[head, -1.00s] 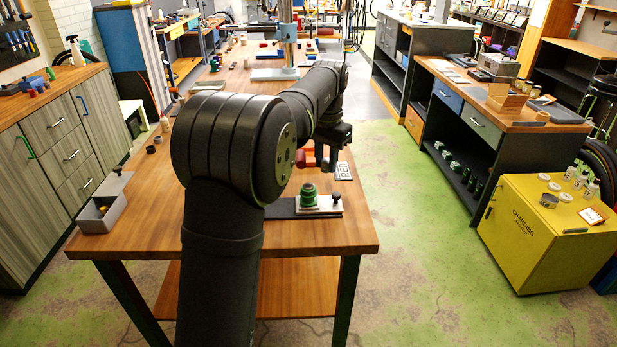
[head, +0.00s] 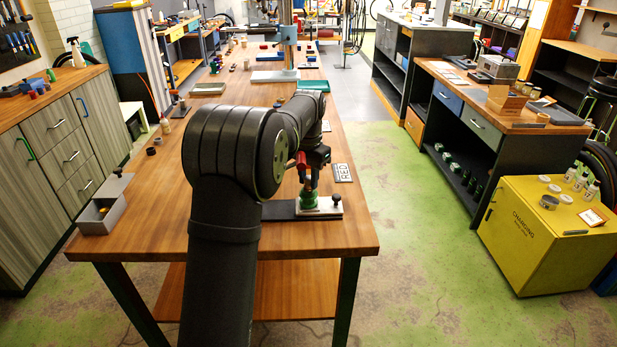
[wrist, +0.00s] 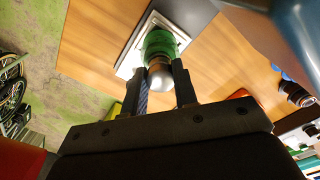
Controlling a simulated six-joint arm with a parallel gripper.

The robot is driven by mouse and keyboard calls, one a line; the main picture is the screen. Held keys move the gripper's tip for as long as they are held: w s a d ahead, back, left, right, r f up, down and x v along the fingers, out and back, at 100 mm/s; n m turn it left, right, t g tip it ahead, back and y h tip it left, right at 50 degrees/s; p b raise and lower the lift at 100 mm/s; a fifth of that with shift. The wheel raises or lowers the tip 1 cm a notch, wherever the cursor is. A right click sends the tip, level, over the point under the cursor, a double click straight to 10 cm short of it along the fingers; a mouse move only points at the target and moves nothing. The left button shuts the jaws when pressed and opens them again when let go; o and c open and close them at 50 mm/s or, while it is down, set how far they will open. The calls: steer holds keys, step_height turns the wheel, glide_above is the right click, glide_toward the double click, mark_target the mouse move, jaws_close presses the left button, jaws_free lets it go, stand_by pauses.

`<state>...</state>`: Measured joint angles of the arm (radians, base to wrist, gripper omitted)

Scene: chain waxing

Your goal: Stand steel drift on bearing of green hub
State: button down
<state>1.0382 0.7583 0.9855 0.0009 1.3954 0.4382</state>
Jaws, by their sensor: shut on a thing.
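The green hub (head: 308,200) stands upright on a pale plate (head: 327,206) with a dark base near the front of the bench. My gripper (head: 309,182) is directly above the hub. In the wrist view its fingers are shut on the steel drift (wrist: 160,78), whose rounded silver end shows between them. The green hub (wrist: 158,42) is just beyond the drift in that view. The drift's lower end and the hub's bearing are hidden, so I cannot tell whether they touch.
A red object (head: 299,160) is partly hidden beside my arm. A sign reading RED (head: 343,173) lies to the right. A grey bin (head: 101,213) stands at the bench's front left. The right front of the bench is clear.

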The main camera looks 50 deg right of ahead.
mark_target(309, 178)
steer(key=shift+f, duration=0.15)
steer(key=c, duration=1.1)
jaws_free()
steer(key=shift+c, duration=0.2)
step_height(309, 178, up, 12)
steer(key=shift+r, duration=0.2)
step_height(309, 178, down, 12)
steer(key=shift+f, duration=0.1)
steer(key=shift+r, duration=1.75)
